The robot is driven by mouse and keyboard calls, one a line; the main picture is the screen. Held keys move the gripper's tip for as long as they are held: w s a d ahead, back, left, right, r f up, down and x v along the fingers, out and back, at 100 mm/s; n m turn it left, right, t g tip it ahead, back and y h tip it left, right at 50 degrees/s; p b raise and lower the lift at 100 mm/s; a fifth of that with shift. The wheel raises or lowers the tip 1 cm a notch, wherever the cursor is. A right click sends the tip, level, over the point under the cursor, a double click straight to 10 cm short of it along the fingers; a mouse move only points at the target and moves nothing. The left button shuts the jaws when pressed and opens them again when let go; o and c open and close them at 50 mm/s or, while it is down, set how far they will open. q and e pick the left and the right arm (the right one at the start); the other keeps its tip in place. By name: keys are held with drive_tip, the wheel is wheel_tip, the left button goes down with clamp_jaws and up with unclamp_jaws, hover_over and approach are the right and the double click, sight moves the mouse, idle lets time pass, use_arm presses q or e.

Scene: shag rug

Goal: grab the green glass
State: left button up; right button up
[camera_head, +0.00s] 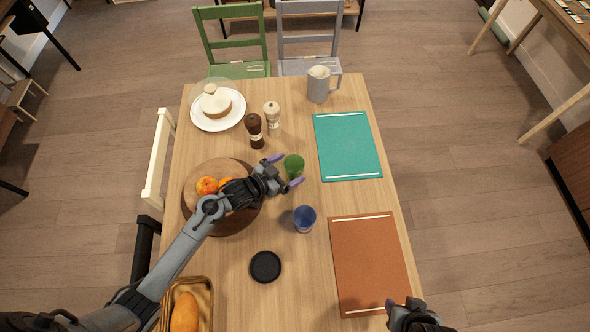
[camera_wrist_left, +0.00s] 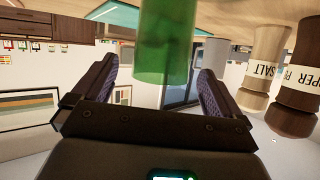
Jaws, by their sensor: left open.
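The green glass (camera_head: 294,166) stands on the wooden table, near its middle. My left gripper (camera_head: 284,172) reaches it from the lower left, with its fingers apart on two sides of the glass. In the left wrist view the green glass (camera_wrist_left: 166,45) appears upside down between the tips of the open fingers (camera_wrist_left: 158,80), with a gap on each side. The glass base is hidden from the head view by nothing but is hard to make out. My right gripper (camera_head: 412,318) is at the bottom right edge, mostly cut off.
A blue glass (camera_head: 304,218) stands just below the green one. A round board (camera_head: 236,222) with fruit lies under my left arm. Pepper (camera_head: 255,132) and salt (camera_head: 272,116) mills stand behind. A teal mat (camera_head: 347,146) and a brown mat (camera_head: 370,262) lie right.

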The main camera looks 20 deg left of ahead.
sight(301, 161)
use_arm(q)
drive_tip(key=x, duration=0.5)
drive_tip(key=shift+w+r+b, duration=0.1)
drive_tip(key=shift+r+b, duration=0.05)
drive_tip(key=shift+b, duration=0.25)
drive_tip(key=c, duration=1.2)
